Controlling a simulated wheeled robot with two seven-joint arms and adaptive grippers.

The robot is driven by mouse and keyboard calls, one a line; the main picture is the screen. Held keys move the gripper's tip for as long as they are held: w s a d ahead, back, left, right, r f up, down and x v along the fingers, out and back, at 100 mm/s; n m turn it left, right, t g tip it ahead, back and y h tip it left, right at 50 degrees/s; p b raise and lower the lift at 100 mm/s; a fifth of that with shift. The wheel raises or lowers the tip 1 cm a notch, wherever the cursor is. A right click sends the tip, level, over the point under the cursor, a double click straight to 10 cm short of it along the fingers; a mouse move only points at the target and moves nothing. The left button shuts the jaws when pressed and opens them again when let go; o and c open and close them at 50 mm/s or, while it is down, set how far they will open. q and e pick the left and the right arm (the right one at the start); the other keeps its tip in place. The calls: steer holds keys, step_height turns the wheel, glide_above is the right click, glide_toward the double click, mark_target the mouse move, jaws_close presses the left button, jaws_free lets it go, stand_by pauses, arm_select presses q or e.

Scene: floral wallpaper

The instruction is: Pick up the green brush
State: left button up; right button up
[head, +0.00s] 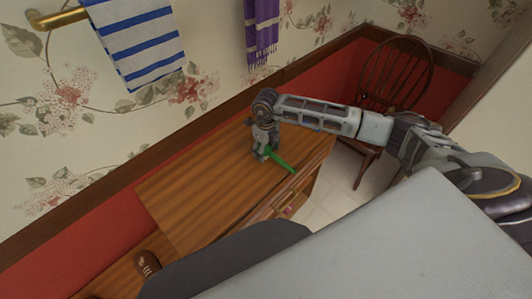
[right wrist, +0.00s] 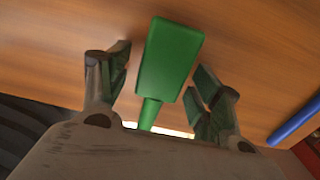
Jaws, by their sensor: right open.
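The green brush (head: 283,163) lies on the wooden dresser top (head: 190,190), partly hidden by my right gripper in the head view. In the right wrist view the brush (right wrist: 168,62) shows a broad rectangular head and a narrower handle, which runs down behind the gripper body. My right gripper (head: 262,153) is over the brush, pointing down at the dresser top. In the right wrist view its fingers (right wrist: 163,75) are open, one on each side of the brush, with gaps between. My left gripper is not in view.
A blue stick-like thing (right wrist: 295,122) lies to the right in the right wrist view. A wooden chair (head: 393,80) stands beyond the dresser. A brown shoe-like object (head: 147,264) is at lower left. Towels hang on the wall, one striped (head: 140,45), one purple (head: 261,28).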

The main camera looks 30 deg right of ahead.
steer(key=shift+c, duration=0.8)
steer(key=c, duration=1.1)
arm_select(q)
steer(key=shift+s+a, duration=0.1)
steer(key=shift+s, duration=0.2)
arm_select(e)
steer(key=shift+o, duration=0.2)
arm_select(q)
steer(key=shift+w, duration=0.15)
arm_select(e)
steer(key=shift+w+r, duration=0.1)
steer(key=shift+r, duration=0.4)
step_height(320, 180, up, 8)
steer(key=shift+f+b, duration=0.2)
steer(key=shift+b, duration=0.25)
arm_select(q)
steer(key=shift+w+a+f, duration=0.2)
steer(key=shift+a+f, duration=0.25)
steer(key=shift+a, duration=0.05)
arm_select(e)
steer(key=shift+r, duration=0.7)
steer(key=shift+n, duration=0.4)
